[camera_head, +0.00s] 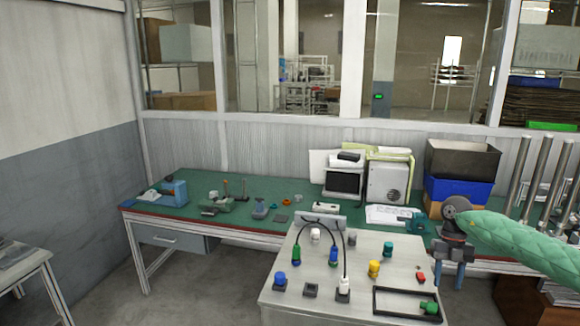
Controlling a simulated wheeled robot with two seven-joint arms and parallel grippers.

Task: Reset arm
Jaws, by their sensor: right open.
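My right gripper (452,284) hangs with its two dark blue fingers pointing down, spread apart and with nothing between them. It is at the right edge of the small white table (325,296). My right arm, in a green quilted sleeve, comes in from the right. My left gripper and arm are not in view. No film reel can be made out clearly.
The white table holds a blue knob (280,279), a yellow piece (374,268), a black frame (377,306) and cables. Behind it stands a green-topped workbench (240,215) with a blue bin (455,190). Upright metal rods (536,175) stand at the right.

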